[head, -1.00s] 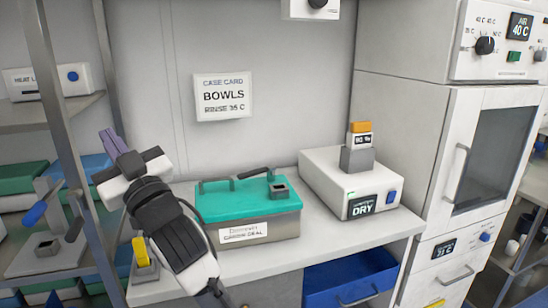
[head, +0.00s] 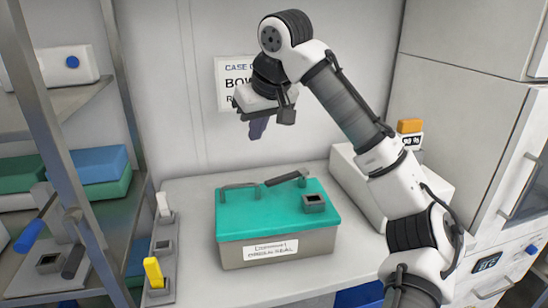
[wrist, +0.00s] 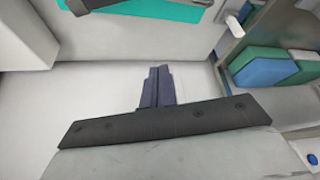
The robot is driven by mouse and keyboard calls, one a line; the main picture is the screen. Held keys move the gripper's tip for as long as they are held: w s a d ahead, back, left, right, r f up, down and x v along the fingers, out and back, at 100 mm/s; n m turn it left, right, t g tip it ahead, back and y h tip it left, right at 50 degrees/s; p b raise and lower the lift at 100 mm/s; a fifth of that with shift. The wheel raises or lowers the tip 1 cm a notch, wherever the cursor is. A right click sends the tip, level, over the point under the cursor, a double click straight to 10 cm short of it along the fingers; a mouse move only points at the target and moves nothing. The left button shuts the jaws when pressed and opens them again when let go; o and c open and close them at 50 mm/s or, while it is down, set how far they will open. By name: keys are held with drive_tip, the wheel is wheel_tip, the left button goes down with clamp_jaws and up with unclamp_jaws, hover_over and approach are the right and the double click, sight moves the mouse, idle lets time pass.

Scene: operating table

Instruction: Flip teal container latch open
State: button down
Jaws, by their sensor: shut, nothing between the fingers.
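The grey container (head: 300,243) with a teal lid (head: 262,214) stands on the counter, its white label facing front. A dark lever (head: 287,177) lies slightly raised at the lid's back edge; it seems to be the latch. A grey bar handle (head: 239,187) is left of it, and a square grey socket (head: 314,203) is on the lid's right side. My gripper (head: 258,130) points down, above and behind the container's back left part, apart from it. In the wrist view its dark fingers (wrist: 157,88) are together and empty; a strip of teal lid (wrist: 170,10) shows at the top.
A white box (head: 343,165) with an orange-topped piece (head: 410,126) stands right of the container, partly behind my arm. A switch-like unit with a yellow lever (head: 153,272) is left. Metal shelving (head: 118,120) bounds the left side. The wall carries a partly covered card (head: 228,72).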

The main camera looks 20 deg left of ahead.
drive_tip(key=d, duration=0.1)
drive_tip(key=d+r+h, duration=0.1)
drive_tip(key=d, duration=0.1)
drive_tip(key=shift+w+d+m+g, duration=0.1)
drive_tip(key=shift+m+g, duration=0.2)
drive_tip(key=x, duration=0.9)
drive_tip(key=shift+w+f, duration=0.1)
drive_tip(key=shift+f, duration=0.15)
drive_tip(key=shift+s+d+p, duration=0.55)
drive_tip(key=shift+s+d, duration=0.4)
drive_tip(key=shift+d, duration=0.2)
drive_tip(key=shift+s+d+f, duration=0.2)
drive_tip(key=shift+s+d, duration=0.1)
